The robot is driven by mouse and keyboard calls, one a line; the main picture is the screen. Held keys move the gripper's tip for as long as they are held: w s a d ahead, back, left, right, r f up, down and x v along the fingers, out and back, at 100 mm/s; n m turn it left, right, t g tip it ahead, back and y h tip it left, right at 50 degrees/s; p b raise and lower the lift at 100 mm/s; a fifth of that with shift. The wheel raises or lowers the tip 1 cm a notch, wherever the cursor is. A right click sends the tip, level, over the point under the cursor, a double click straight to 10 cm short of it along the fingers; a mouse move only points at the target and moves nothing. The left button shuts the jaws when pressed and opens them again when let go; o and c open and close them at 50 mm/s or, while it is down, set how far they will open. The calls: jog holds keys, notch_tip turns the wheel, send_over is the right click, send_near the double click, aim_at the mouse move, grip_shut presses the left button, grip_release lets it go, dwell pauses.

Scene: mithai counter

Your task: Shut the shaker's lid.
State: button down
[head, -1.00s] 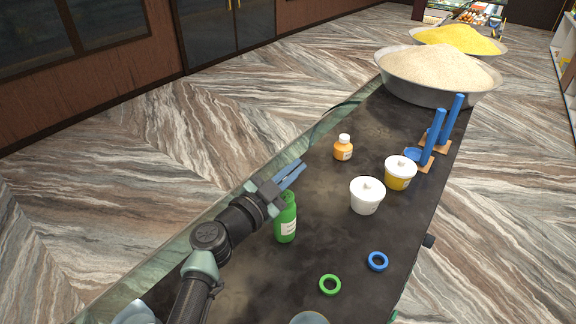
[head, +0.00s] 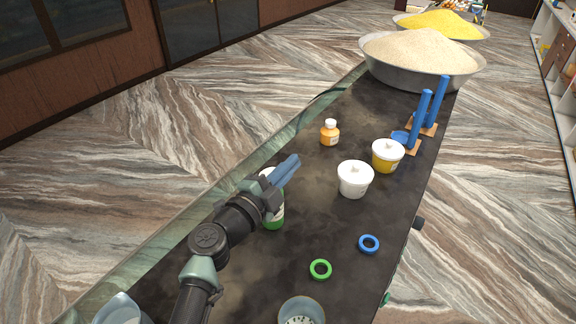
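A green bottle (head: 272,219) with a white label stands upright on the dark counter. My gripper (head: 292,163) is over its upper part and hides most of its top. A small pale patch (head: 266,172) shows beside the gripper at the bottle's top; I cannot tell if it is a lid. The gripper's blue-grey fingers point up and right and look close together. Whether a gap is between them, or whether they touch the bottle, is unclear. No part is plainly marked as the shaker, and its lid's state cannot be read.
An orange bottle (head: 330,134), a white tub (head: 354,181) and a yellow tub (head: 386,158) stand farther along the counter (head: 290,237). A green ring (head: 311,269) and a blue ring (head: 360,245) lie right of the bottle. A cup (head: 282,311) stands at the bottom edge.

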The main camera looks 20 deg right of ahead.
dwell(0.4)
jog(key=c, duration=1.1)
grip_release()
jog(key=shift+o, duration=0.2)
jog(key=b+v, duration=0.4)
jog(key=v, duration=0.9)
